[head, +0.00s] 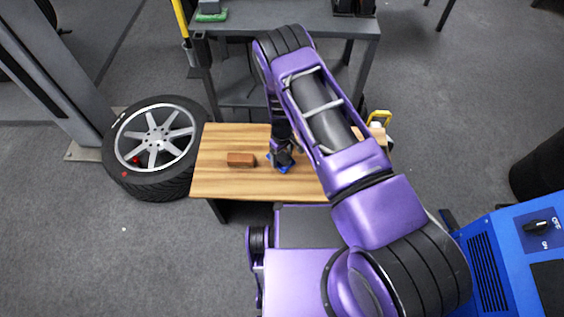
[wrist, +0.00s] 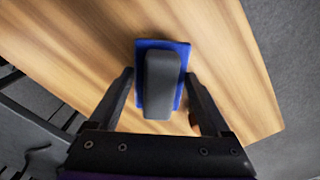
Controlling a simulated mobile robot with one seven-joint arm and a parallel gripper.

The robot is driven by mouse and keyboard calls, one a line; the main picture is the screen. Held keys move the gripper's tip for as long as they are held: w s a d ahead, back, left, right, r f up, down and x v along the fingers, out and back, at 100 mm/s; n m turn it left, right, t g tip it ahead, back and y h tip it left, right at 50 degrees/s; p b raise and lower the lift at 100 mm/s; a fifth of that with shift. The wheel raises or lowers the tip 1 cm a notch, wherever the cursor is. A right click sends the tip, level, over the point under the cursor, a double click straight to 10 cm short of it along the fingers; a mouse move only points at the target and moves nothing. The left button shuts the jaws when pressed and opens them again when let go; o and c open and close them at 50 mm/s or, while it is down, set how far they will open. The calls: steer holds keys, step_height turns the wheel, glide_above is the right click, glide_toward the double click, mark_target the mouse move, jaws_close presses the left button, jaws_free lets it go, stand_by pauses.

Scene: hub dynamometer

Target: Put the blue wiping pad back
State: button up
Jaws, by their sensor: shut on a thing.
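The blue wiping pad (head: 284,168) is at the middle of the wooden table (head: 222,184), under my gripper (head: 282,154). In the wrist view the blue pad (wrist: 183,62) has a dark grey rounded grip block (wrist: 160,85) on top. My gripper (wrist: 160,76) has one finger on each side of this block and is shut on the pad. I cannot tell whether the pad touches the tabletop or is just above it.
A brown block (head: 241,159) lies left of the pad on the table. A grey bench (head: 230,27) stands behind. A yellow-handled item (head: 379,117) is partly hidden by my arm. A blue machine (head: 510,255) is at right.

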mark_target(282, 162)
steer(key=shift+f, duration=1.75)
steer(key=shift+f+b, duration=0.15)
steer(key=shift+b, duration=0.3)
steer(key=o, duration=1.1)
steer(key=shift+o, duration=0.2)
step_height(282, 162, up, 12)
steer(key=shift+r+p, duration=0.2)
steer(key=shift+p, duration=0.9)
